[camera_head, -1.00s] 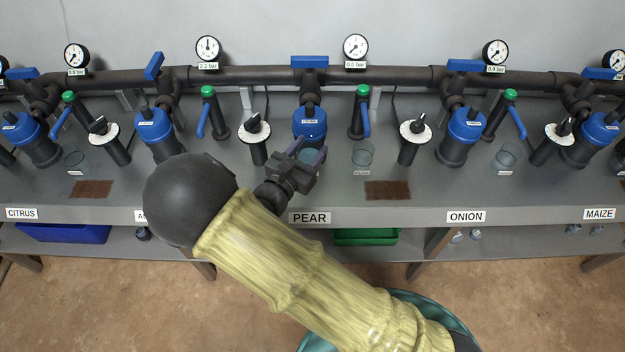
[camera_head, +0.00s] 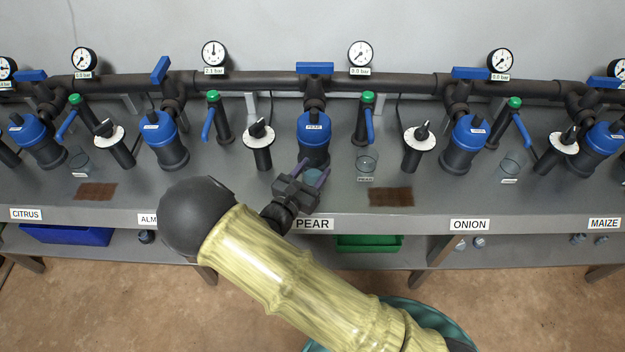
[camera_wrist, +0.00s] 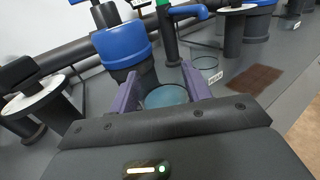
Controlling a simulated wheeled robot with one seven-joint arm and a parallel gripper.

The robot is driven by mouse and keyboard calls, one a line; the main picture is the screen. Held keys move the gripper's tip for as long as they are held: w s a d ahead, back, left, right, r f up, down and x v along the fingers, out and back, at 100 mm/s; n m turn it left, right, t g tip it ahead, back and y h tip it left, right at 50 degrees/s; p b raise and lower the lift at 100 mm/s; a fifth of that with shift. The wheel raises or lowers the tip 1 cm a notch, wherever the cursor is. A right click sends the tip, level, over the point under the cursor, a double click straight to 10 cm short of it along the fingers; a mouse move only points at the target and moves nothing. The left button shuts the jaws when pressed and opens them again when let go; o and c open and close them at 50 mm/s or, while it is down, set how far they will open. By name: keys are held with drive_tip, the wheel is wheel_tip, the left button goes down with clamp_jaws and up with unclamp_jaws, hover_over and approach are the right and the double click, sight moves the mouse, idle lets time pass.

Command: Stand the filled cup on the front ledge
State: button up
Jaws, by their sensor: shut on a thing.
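My gripper (camera_head: 314,176) is shut on a clear cup (camera_head: 313,178) in front of the blue-topped PEAR filter (camera_head: 314,133). In the wrist view the cup (camera_wrist: 166,97) sits between the two purple fingers, with bluish liquid in it. Its lower part is hidden by my gripper's body, so I cannot tell whether its base touches the bench. The front ledge (camera_head: 345,223) of the bench carries the PEAR label (camera_head: 312,224), just nearer than my gripper.
A second clear cup (camera_head: 366,162) stands right of my gripper, behind a brown mat (camera_head: 391,197). Green-capped taps (camera_head: 367,110) and white dials (camera_head: 258,134) flank the PEAR filter. A green tray (camera_head: 369,243) sits on the lower shelf.

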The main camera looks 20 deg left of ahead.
sight(313, 180)
drive_tip(key=shift+f, duration=1.85)
drive_tip(key=shift+f, duration=0.15)
drive_tip(key=o, duration=1)
drive_tip(key=shift+c, duration=0.2)
drive_tip(key=b+v, duration=0.1)
drive_tip(key=v, duration=1.1)
drive_tip(key=shift+r, duration=0.2)
